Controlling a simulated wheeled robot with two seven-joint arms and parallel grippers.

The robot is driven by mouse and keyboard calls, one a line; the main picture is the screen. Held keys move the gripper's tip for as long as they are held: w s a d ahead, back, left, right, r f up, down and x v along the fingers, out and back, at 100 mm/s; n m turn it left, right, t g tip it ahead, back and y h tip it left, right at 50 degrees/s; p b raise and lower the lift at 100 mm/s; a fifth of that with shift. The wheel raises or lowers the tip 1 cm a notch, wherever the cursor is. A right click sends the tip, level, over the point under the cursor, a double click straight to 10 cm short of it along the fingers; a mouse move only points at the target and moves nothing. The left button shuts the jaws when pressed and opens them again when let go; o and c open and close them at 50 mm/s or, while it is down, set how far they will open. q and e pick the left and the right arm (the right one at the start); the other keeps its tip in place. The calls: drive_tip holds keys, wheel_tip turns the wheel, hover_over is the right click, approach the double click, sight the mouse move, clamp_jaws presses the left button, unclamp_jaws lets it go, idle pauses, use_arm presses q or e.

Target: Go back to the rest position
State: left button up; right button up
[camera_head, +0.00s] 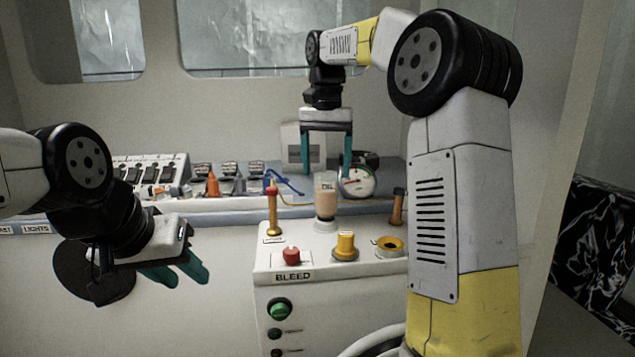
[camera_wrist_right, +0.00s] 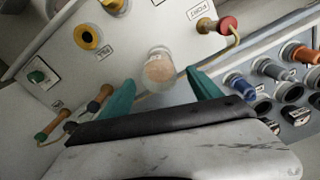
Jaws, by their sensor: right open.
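My right gripper (camera_head: 327,170) points down with its teal fingers apart and nothing between them. It is above the clear cup of tan fluid (camera_head: 326,197) on the white bleed console. In the right wrist view the fingers of the right gripper (camera_wrist_right: 160,80) stand on either side of the cup (camera_wrist_right: 158,70), which looks farther off. My left gripper (camera_head: 188,276) is at the lower left, in front of the white cabinet front, its teal fingers a little apart and empty. It is clear of the console.
The white console (camera_head: 330,262) carries a red-topped pin (camera_head: 272,210), a red knob (camera_head: 291,256), a yellow knob (camera_head: 345,245) and a yellow-rimmed port (camera_head: 389,244). A round gauge (camera_head: 357,181) stands behind. Switches (camera_head: 150,172) and connectors line the shelf. A hose (camera_head: 372,340) curves low.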

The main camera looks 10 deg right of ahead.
drive_tip(key=shift+r, duration=0.85)
